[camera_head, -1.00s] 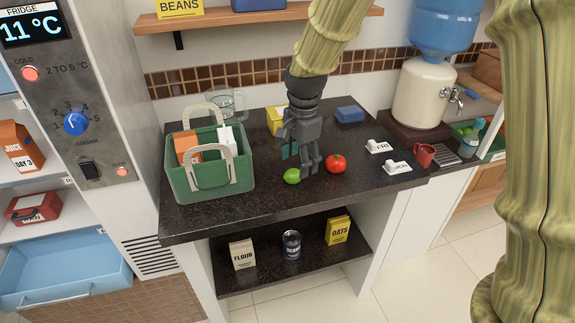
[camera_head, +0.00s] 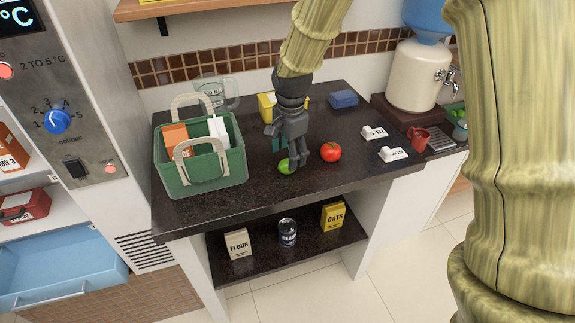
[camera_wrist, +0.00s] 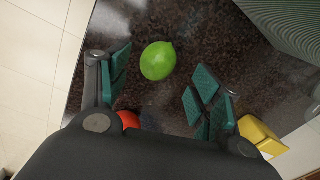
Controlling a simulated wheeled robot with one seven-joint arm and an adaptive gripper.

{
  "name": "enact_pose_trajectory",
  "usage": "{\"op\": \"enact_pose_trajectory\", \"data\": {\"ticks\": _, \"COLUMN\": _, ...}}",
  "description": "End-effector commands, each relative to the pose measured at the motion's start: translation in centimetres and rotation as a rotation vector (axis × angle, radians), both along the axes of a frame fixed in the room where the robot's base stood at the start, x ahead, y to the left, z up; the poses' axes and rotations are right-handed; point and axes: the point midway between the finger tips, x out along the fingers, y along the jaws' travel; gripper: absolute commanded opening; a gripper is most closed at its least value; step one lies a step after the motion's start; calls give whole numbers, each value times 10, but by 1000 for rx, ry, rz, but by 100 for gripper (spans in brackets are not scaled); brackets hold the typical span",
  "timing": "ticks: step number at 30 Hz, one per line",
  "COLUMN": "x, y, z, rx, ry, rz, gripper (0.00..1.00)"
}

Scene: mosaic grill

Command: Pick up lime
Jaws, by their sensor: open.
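The green lime (camera_head: 285,166) lies on the dark speckled counter, left of a red tomato. My gripper (camera_head: 288,158) points down just above and beside it, partly covering it in the head view. In the wrist view the lime (camera_wrist: 158,61) sits whole and uncovered, beyond the fingertips and toward the left finger. The green-padded fingers of my gripper (camera_wrist: 164,85) are spread wide with nothing between them. I cannot tell the exact height of the fingertips above the counter.
The tomato (camera_head: 330,152) stands close to the right of my gripper. A green basket (camera_head: 235,163) with cartons is to the left. A yellow box (camera_head: 266,106) and a blue item (camera_head: 343,99) lie behind. White label blocks (camera_head: 392,154) and a red mug (camera_head: 417,140) are at the right.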

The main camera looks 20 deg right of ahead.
Motion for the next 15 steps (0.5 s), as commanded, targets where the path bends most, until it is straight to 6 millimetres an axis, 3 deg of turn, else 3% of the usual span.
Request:
{"op": "enact_pose_trajectory", "data": {"ticks": 9, "x": -1, "y": -2, "z": -35, "rx": 0, "ry": 2, "rz": 1, "gripper": 64}}
{"op": "enact_pose_trajectory", "data": {"ticks": 15, "x": 0, "y": -2, "z": -43, "rx": 1, "ry": 1, "rz": 1, "gripper": 64}}
